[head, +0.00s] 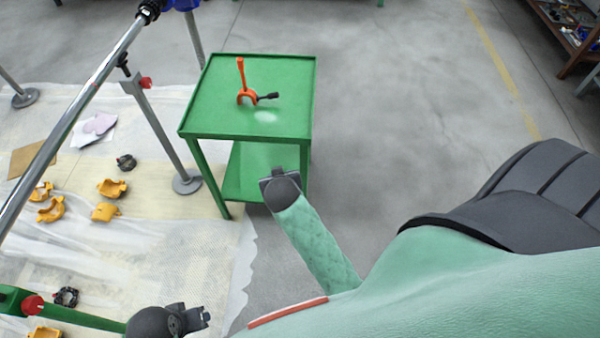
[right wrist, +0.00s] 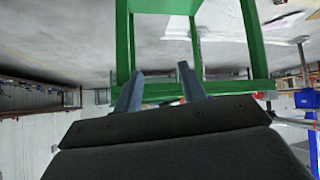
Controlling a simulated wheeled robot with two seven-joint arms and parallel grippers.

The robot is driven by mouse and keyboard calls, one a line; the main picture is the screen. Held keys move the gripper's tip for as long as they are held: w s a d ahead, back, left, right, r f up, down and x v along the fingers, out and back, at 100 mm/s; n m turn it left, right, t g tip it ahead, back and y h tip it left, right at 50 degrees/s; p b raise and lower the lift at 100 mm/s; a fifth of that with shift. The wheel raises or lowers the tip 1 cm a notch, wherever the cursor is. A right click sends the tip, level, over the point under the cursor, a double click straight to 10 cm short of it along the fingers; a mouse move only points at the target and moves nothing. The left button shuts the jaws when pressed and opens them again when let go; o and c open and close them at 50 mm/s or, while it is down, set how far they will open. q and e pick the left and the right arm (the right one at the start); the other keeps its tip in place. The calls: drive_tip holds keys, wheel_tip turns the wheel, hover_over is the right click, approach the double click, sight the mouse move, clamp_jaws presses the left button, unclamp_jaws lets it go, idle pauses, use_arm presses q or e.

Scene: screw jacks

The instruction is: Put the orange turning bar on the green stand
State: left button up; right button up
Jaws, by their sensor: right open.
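The orange turning bar (head: 241,76) is on the top of the green stand (head: 215,112). It has a straight handle, a forked curved end and a black knob to its right. My right gripper (head: 278,174) is in front of the stand, lower in the picture than its top and apart from the bar. In the right wrist view its two fingers (right wrist: 157,88) are spread with nothing between them, and the stand's green frame (right wrist: 258,45) is beyond. My left gripper (head: 203,318) is at the bottom left, away from the stand; its jaw gap is unclear.
A shiny metal pole (head: 75,108) and a grey prop (head: 158,125) with a round foot stand left of the stand. Several yellow clamps (head: 106,212) lie on the white sheet (head: 150,262). The concrete floor (head: 400,100) right of the stand is clear.

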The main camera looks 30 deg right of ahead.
drive_tip(key=s+a+f+n+g+y, duration=0.1)
drive_tip(key=s+a+n+g+y, duration=0.1)
drive_tip(key=s, duration=1)
drive_tip(key=s+a+n+g+y, duration=0.3)
drive_tip(key=s+a+g, duration=0.2)
drive_tip(key=s, duration=0.8)
drive_tip(key=shift+f, duration=0.35)
